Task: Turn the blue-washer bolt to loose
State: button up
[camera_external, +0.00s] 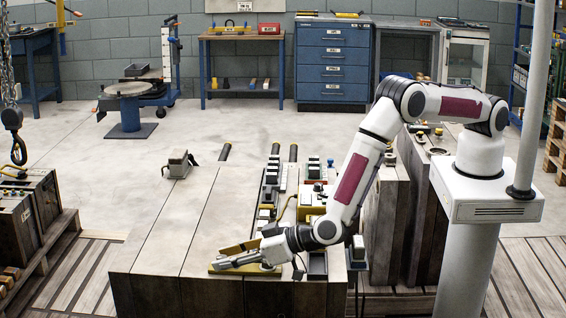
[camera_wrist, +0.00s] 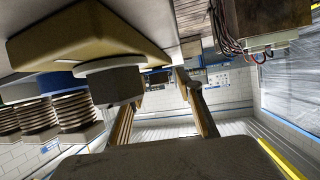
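In the wrist view a blue washer (camera_wrist: 60,82) shows at the left. A thick ribbed or threaded bolt (camera_wrist: 72,110) extends from it. The far end of that bolt looks like a pale block. My gripper (camera_wrist: 157,92) is to the right of this bolt and apart from it. Its two fingers are spread with a gap between them, and nothing is seen held. In the external view my gripper (camera_external: 222,264) lies nearly level, pointing left, low over the near end of the wooden-looking block (camera_external: 180,235). The blue washer cannot be made out there.
A tan clamp piece (camera_wrist: 85,35) with a pale washer (camera_wrist: 108,66) and dark bolt head (camera_wrist: 116,86) is close beside my left finger. Another ribbed bolt (camera_wrist: 38,116) stands farther left. A dark box with cables (camera_wrist: 262,20) is at the upper right.

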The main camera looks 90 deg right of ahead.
grip_shut()
jog(key=shift+w+d+r+n+y, duration=0.1)
jog(key=shift+n+y, duration=0.3)
jog(key=shift+n, duration=0.1)
jog(key=shift+n+y, duration=0.3)
jog(key=shift+y, duration=0.2)
grip_release()
